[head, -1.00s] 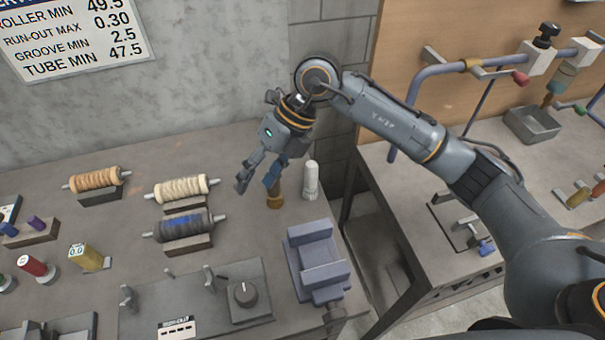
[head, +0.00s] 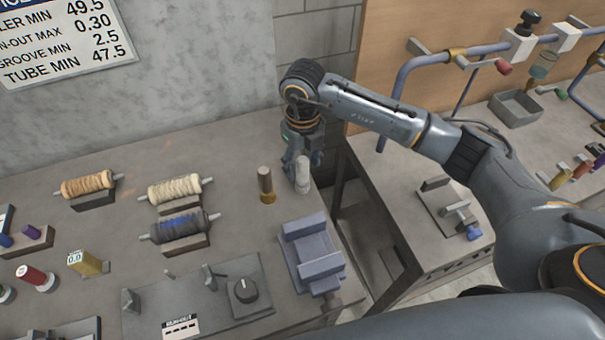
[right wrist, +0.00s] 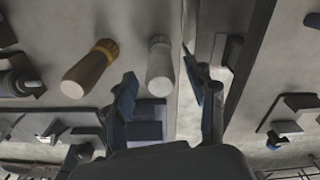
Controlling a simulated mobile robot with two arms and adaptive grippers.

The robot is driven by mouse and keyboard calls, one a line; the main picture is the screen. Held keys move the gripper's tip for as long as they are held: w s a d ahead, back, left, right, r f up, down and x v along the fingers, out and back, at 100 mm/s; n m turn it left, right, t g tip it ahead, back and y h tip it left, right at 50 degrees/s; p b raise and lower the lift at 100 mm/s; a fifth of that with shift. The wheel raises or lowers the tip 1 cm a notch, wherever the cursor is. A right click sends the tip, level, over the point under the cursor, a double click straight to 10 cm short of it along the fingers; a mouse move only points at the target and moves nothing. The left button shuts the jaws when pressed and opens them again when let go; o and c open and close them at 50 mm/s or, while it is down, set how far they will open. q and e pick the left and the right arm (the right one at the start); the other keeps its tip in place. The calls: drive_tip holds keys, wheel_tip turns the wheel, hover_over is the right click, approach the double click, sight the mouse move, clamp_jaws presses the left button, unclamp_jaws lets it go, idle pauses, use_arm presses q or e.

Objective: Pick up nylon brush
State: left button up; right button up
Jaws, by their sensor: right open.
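A white upright cylinder (head: 303,178), which I take to be the nylon brush, stands near the right edge of the left bench. My right gripper (head: 299,168) is open and points down at its top. In the right wrist view the white cylinder (right wrist: 160,68) shows between the two spread fingers of the gripper (right wrist: 165,92); I cannot tell whether they touch it. A brown cylinder with a gold collar (head: 266,184) stands just left of it, outside the fingers (right wrist: 92,68). My left gripper is not in view.
A blue-grey vise-like block (head: 312,255) sits in front of the cylinder. Several wound rollers lie on stands to the left, the nearest a dark one (head: 180,226). A gap separates this bench from the right bench (head: 400,200). A control panel (head: 200,300) fills the front.

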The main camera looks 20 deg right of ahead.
sight(303, 174)
wheel_tip(303, 174, down, 4)
drive_tip(key=shift+w+r+p, duration=0.1)
drive_tip(key=shift+r+p, duration=0.1)
drive_tip(key=shift+p, duration=0.75)
drive_tip(key=shift+f, duration=0.6)
clamp_jaws()
